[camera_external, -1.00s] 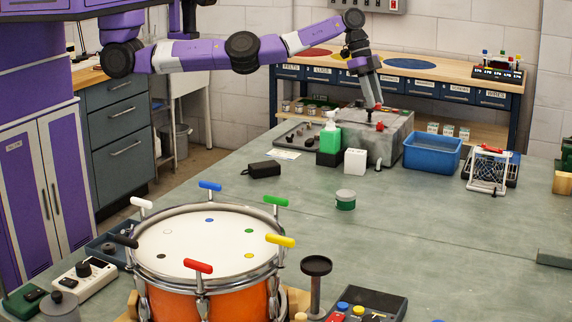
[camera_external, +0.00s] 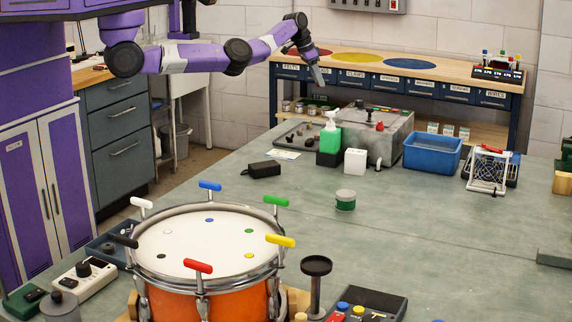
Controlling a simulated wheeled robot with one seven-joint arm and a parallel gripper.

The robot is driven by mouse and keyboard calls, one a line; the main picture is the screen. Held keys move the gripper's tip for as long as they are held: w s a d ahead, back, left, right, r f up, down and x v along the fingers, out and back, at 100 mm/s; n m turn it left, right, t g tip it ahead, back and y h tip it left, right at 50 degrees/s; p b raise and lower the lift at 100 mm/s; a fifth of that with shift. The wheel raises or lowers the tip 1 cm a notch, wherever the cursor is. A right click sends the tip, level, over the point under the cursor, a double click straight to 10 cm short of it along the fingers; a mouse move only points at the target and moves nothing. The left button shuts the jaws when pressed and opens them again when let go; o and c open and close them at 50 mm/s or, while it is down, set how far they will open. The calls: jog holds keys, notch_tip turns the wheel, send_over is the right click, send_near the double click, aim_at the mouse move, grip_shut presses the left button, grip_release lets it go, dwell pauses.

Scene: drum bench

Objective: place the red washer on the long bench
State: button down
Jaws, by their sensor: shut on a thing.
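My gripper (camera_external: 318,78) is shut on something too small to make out. It hangs in the air in front of the left part of the wood-topped long bench (camera_external: 460,77) at the back wall. That bench top bears a red disc (camera_external: 312,53), a yellow disc (camera_external: 357,57) and a blue disc (camera_external: 409,63), all flat. I cannot pick out a red washer for certain in this view.
A grey metal box (camera_external: 393,138) with a red knob stands on the green-grey table (camera_external: 420,215). Beside it are a green bottle (camera_external: 330,137), a white cube (camera_external: 355,161) and a blue tub (camera_external: 432,153). An orange drum (camera_external: 205,285) stands in front.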

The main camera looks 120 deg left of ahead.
jog(key=s+a+f+n+g, duration=0.1)
jog(key=s+a+f+n, duration=0.1)
jog(key=s, duration=1.3)
jog(key=s+a+f+n+y, duration=0.1)
jog(key=s+a+f+n, duration=0.1)
jog(key=s, duration=1.4)
jog(key=s+a+f+n+g, duration=0.1)
jog(key=s+a+f+n, duration=0.1)
jog(key=s, duration=1.3)
jog(key=shift+s+a+n+g, duration=0.2)
jog(key=shift+n+g, duration=0.1)
jog(key=shift+n, duration=0.6)
jog(key=shift+f, duration=0.1)
